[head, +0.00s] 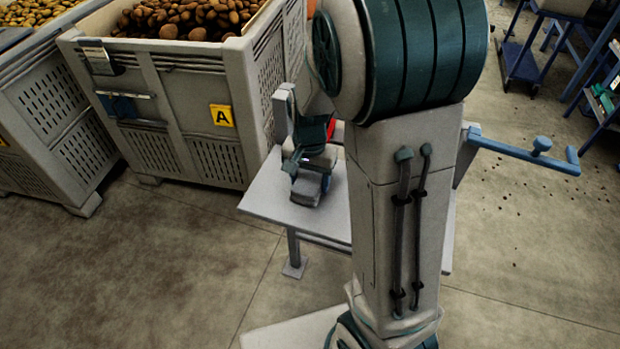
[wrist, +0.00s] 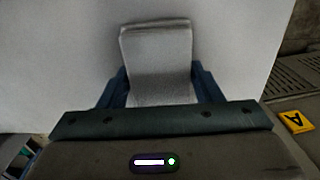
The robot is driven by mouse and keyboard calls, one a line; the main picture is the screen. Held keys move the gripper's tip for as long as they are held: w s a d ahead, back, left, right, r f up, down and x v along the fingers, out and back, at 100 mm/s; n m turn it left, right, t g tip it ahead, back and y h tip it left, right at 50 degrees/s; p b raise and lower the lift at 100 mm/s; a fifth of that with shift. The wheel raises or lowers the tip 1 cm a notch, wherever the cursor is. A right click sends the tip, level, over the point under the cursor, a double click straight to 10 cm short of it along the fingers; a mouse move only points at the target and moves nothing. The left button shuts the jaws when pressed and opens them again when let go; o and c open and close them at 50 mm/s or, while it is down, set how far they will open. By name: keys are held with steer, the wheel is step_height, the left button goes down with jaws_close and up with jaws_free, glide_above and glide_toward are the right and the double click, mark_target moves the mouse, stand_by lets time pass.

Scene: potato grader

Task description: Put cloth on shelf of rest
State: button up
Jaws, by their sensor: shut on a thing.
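A grey folded cloth (wrist: 157,60) is held between the two blue fingers of my gripper (wrist: 156,84) in the wrist view. In the head view the cloth (head: 305,188) shows at the front of my gripper (head: 308,178), over the left part of a pale flat shelf (head: 265,196). The shelf is the white surface behind the cloth in the wrist view (wrist: 60,60). I cannot tell whether the cloth touches the shelf. My arm hides the shelf's middle and much of its right side.
A grey crate of potatoes (head: 185,90) with a yellow A label (head: 222,115) stands close behind and left of the shelf. Another crate (head: 50,110) stands farther left. A blue bar with a knob (head: 525,152) sticks out right. The floor at front left is clear.

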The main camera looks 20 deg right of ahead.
mark_target(310, 178)
steer(key=shift+f, duration=0.2)
steer(key=o, duration=1)
steer(key=shift+r, duration=0.1)
steer(key=shift+c, duration=0.2)
step_height(310, 178, up, 12)
steer(key=p, duration=0.2)
steer(key=s+r+n+t, duration=0.1)
steer(key=s+n+t, duration=0.1)
steer(key=s+n, duration=0.5)
steer(key=s, duration=0.6)
steer(key=shift+s+a, duration=0.15)
steer(key=shift+s, duration=0.25)
steer(key=shift+r, duration=0.1)
